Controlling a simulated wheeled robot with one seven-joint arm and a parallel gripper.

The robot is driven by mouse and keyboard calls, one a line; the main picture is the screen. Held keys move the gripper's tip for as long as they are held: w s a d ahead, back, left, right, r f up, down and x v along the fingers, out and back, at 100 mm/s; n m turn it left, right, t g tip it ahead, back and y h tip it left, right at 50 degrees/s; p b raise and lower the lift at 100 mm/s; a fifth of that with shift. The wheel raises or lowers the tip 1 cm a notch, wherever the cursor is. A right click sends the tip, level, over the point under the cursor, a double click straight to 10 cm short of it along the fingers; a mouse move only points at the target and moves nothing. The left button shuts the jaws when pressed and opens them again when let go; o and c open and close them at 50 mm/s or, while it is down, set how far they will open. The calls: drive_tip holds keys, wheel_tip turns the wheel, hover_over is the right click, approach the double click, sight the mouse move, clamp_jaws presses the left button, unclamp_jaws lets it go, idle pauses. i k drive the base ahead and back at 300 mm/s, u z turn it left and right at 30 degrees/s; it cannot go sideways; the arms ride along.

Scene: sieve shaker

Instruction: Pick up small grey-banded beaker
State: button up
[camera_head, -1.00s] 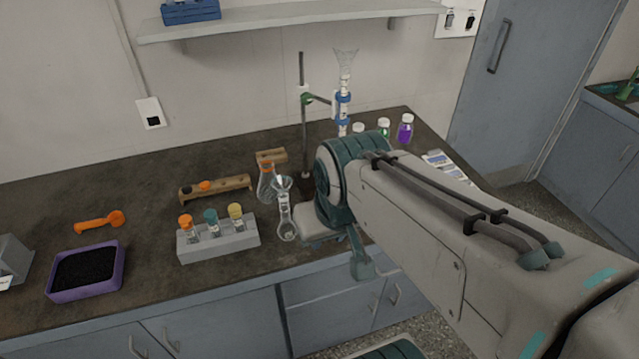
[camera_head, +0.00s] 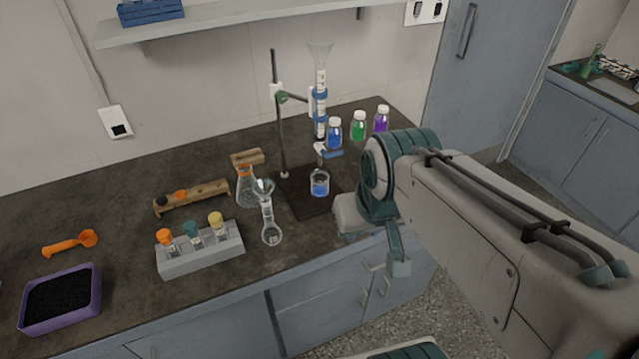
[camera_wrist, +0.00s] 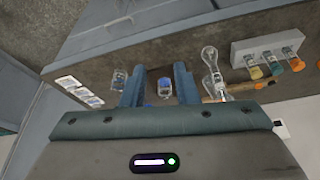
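A beaker with blue liquid (camera_wrist: 165,88) shows farther off between the fingers. The head view shows this blue-liquid beaker (camera_head: 320,186) under the burette on the stand's dark base. The other beaker is not visible in the head view, where my arm covers part of the counter. My fingertips are not clear there.
The burette stand (camera_head: 281,130) rises behind the blue-liquid beaker. Capped bottles (camera_head: 358,127) stand at the back. A flask (camera_head: 246,188), a glass vessel (camera_head: 270,232) and a grey vial rack (camera_head: 203,252) are to the left. Cards (camera_wrist: 79,91) lie left in the wrist view.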

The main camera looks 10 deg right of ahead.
sight(320, 177)
drive_tip(key=u, duration=2.1)
drive_tip(key=k, duration=0.85)
drive_tip(key=z, duration=1.1)
drive_tip(key=i, duration=0.5)
